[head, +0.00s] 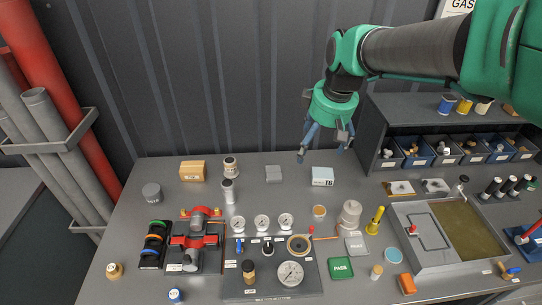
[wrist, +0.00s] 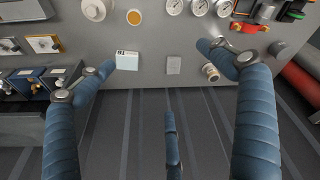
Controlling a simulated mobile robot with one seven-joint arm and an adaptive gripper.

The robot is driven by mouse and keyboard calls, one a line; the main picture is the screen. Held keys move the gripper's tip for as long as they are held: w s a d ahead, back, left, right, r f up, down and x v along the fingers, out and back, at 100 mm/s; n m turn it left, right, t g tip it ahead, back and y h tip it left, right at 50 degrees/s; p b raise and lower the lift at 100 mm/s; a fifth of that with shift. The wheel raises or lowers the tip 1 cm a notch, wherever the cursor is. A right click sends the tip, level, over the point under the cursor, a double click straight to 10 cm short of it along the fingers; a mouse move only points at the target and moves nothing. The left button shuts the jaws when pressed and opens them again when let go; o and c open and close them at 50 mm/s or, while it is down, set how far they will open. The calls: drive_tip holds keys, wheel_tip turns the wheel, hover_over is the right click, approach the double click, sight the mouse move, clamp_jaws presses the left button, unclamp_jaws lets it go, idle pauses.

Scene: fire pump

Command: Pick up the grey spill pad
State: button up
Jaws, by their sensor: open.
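The grey spill pad (head: 273,174) appears to be the small flat grey square lying on the back part of the bench, between a wooden-coloured box and a white box marked T6. In the wrist view the grey square (wrist: 174,65) lies between the spread fingers, apart from them. My gripper (head: 325,148) is open and empty, above the back of the bench, to the right of the pad in the head view. Its three blue fingers (wrist: 168,72) are spread in the wrist view. Nothing covers the pad.
The white T6 box (head: 322,176) is close right of the pad. A small cylinder (head: 231,165) and the tan box (head: 192,171) are to its left. A gauge panel (head: 265,250) lies in front. The corrugated wall (head: 230,80) rises behind. A shelf with bins (head: 440,150) is right.

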drive_tip(key=w+a+f+n+g+p, duration=0.1)
drive_tip(key=w+a+f+n+p, duration=0.1)
drive_tip(key=w+f, duration=0.7)
drive_tip(key=w+a+f+n+g+y+p, duration=0.1)
drive_tip(key=w+a+f+n, duration=0.4)
drive_tip(key=w+f, duration=0.5)
drive_tip(key=w+n+p, duration=0.1)
drive_tip(key=w+n, duration=0.1)
drive_tip(key=w, duration=0.3)
drive_tip(key=shift+f+n+g, duration=0.25)
drive_tip(key=shift+n+g, duration=0.05)
drive_tip(key=shift+g, duration=0.1)
drive_tip(key=shift+a+f, duration=0.1)
hover_over(274, 172)
drive_tip(key=shift+d+f+b, duration=0.2)
drive_tip(key=shift+f, duration=1.9)
drive_tip(key=shift+d+f+b, duration=0.2)
drive_tip(key=shift+f, duration=1.85)
drive_tip(key=shift+a+f+b, duration=0.2)
drive_tip(key=shift+f+b, duration=0.1)
drive_tip(key=shift+f, duration=1)
drive_tip(key=shift+a+f+b, duration=0.2)
drive_tip(key=shift+f+b, duration=0.05)
drive_tip(key=shift+f, duration=1.05)
drive_tip(key=shift+c, duration=0.5)
